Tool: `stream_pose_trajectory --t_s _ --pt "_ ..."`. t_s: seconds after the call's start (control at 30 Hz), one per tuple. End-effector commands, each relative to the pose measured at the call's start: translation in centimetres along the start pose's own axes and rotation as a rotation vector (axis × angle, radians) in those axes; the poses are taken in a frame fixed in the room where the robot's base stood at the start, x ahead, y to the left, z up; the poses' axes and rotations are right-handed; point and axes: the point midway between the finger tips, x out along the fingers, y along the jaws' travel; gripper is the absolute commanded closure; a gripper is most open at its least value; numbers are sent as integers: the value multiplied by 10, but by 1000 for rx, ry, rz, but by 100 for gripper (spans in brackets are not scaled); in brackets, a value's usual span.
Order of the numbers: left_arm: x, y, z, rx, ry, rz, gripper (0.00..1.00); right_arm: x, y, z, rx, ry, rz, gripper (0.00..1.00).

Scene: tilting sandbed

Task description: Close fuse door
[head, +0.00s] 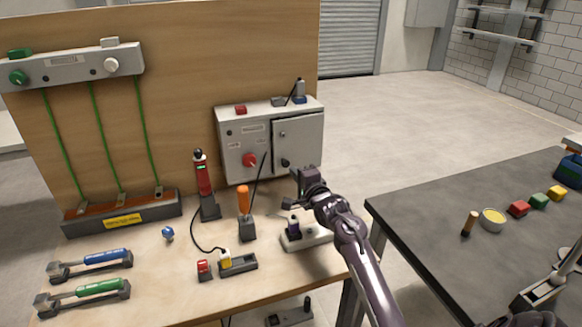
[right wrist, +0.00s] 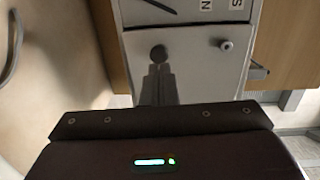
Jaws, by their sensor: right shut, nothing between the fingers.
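The grey fuse box (head: 240,140) stands against the wooden back panel. Its fuse door (head: 300,135) is on the right half and looks flush or nearly flush, with a dark line along its left edge; I cannot tell if it is latched. A black knob (head: 285,162) sits low on the door. My right gripper (head: 296,184) is shut and empty, just in front of and below the door's lower part. In the right wrist view a grey panel face with a dark round knob (right wrist: 158,52) and a small silver fitting (right wrist: 226,44) is ahead. My left gripper is out of view.
A red knob (head: 249,160) is on the box's left half. An orange-handled lever (head: 244,205), a red-and-black upright device (head: 204,180) and a pale base (head: 308,235) stand on the wooden bench near my right arm. A dark table (head: 440,215) is at the right.

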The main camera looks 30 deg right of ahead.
Motion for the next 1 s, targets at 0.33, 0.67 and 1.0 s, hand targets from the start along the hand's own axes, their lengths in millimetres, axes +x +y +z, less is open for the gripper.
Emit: stream_pose_trajectory --t_s 0.33,0.67,1.0 --pt "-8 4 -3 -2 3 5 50 30 0 0 0 0 0 100" --pt "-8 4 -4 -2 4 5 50 32 0 0 0 1 0 100" --pt "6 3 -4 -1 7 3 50 56 0 6 11 106 -2 100"
